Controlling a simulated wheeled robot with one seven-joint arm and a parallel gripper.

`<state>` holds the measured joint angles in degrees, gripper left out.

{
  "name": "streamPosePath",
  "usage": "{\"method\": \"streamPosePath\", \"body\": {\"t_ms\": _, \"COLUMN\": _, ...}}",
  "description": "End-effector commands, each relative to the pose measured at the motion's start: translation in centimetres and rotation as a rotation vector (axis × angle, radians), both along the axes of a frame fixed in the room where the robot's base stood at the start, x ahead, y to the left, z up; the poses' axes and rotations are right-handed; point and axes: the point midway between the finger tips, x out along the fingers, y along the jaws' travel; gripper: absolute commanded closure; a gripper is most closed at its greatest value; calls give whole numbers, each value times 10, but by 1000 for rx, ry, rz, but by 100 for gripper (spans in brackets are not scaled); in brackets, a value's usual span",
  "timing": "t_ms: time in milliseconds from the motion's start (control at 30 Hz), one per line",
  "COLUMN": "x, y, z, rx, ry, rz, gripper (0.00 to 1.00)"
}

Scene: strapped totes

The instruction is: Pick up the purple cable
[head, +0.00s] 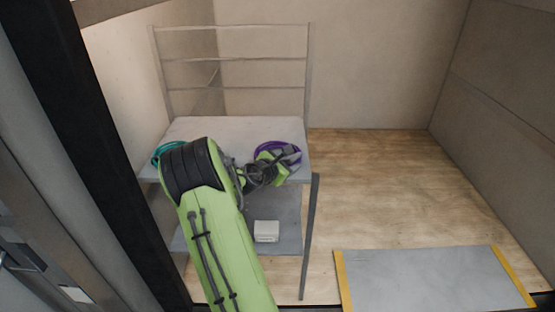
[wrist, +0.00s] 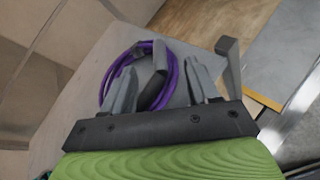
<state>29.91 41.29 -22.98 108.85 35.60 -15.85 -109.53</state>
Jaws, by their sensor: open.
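A coiled purple cable (head: 293,149) lies on the right side of the shelf's grey top board (head: 235,128). In the wrist view the purple cable (wrist: 172,76) is looped, with a dark grey piece across its middle. My gripper (wrist: 163,80) is open, its two grey fingers apart over the near part of the coil, with the dark piece between them in the picture. I cannot tell whether the fingers touch the cable. In the head view my gripper (head: 283,160) is at the coil and hides part of it.
A teal cable (head: 163,153) lies at the shelf's left, partly behind my arm. A white box (head: 266,231) sits on the lower shelf. A metal post (head: 311,235) stands at the shelf's right front. A grey plate with yellow edges (head: 430,280) lies on the floor at right.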

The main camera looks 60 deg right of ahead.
Motion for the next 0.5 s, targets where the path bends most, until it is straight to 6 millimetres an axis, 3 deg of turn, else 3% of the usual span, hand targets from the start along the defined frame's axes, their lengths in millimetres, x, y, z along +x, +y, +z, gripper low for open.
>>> {"method": "streamPosePath", "body": {"t_ms": 300, "x": -8, "y": -47, "z": -19, "rx": -1, "ry": -1, "rz": -1, "gripper": 40}}
{"method": "streamPosePath", "body": {"t_ms": 500, "x": -7, "y": -50, "z": -19, "rx": 1, "ry": -2, "rz": 1, "gripper": 40}}
